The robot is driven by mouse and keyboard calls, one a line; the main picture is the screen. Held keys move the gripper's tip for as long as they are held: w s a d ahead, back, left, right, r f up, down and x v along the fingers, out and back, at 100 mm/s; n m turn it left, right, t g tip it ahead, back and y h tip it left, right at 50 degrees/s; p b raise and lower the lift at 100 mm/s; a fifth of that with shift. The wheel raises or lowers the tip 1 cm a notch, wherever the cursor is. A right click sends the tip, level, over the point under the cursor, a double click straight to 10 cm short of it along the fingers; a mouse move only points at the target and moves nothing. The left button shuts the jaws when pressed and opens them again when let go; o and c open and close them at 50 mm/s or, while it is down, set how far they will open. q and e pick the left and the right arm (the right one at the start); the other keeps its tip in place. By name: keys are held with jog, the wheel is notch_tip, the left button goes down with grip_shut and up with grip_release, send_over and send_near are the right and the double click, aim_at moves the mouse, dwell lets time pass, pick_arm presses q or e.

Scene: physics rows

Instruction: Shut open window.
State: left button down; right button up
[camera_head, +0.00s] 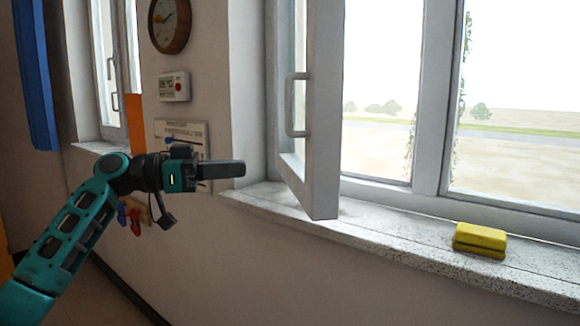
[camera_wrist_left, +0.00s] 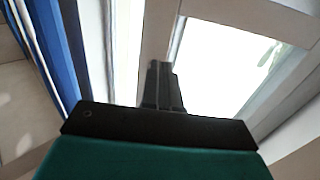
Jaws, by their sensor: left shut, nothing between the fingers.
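The open window sash (camera_head: 322,110) swings out into the room from the left side of the window frame, with a bare upright handle (camera_head: 290,104) on it. My left gripper (camera_head: 238,169) is shut and empty. In the head view it appears left of the sash, in front of the wall beside the window, and apart from the handle. In the left wrist view my shut fingers (camera_wrist_left: 162,86) show against a pale frame and bright glass. My right gripper is in neither view.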

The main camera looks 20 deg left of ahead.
aim_at(307, 165)
pick_arm(q)
jog(key=x, duration=1.1)
jog(key=shift+w+f+p, duration=0.1)
jog(key=shift+f+p, duration=0.05)
jog(key=shift+p, duration=0.2)
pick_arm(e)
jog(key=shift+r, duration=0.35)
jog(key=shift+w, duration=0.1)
